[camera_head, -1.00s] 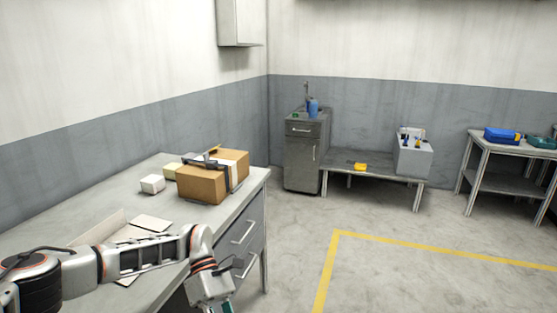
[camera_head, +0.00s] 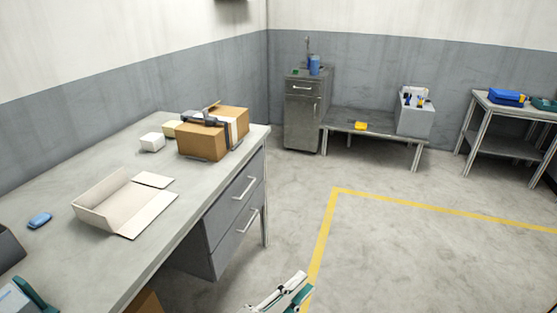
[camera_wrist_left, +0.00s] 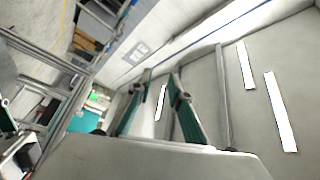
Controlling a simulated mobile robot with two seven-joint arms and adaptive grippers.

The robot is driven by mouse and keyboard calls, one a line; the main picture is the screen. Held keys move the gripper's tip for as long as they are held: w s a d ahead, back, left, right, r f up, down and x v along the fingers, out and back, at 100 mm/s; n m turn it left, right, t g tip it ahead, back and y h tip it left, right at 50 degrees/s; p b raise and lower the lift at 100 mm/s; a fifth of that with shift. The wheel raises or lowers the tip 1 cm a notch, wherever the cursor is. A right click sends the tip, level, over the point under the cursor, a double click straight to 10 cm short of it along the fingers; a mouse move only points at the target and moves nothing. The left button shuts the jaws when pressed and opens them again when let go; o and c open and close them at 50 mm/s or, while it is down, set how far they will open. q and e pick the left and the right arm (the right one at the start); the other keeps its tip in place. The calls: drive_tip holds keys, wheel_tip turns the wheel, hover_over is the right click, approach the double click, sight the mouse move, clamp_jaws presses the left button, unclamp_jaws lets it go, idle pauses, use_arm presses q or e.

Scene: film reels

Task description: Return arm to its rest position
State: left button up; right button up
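My left gripper (camera_head: 283,294) shows at the bottom edge of the head view, over the floor to the right of the desk. Only its light-grey and teal finger parts are in the picture; the arm behind is cut off. In the left wrist view its two teal fingers (camera_wrist_left: 158,108) stand apart with nothing between them, so it is open and empty. My right gripper is not in view.
The desk (camera_head: 150,225) fills the left, with drawers on its right side. On it are an open cardboard tray (camera_head: 108,205), a brown box (camera_head: 205,140), a white block (camera_head: 152,142) and a blue item (camera_head: 39,220).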

use_arm(q)
drive_tip(key=s+a+f+n+g+y, duration=0.1)
drive_tip(key=s+a+f+n+y, duration=0.5)
drive_tip(key=a+f+n, duration=0.2)
drive_tip(key=s+a+f+n+g+y, duration=0.2)
drive_tip(key=s+a+f+n+y, duration=0.4)
drive_tip(key=a+f+n, duration=0.3)
drive_tip(key=a+f+y, duration=0.1)
drive_tip(key=a+f, duration=0.3)
drive_tip(key=a, duration=0.4)
drive_tip(key=shift+s, duration=0.2)
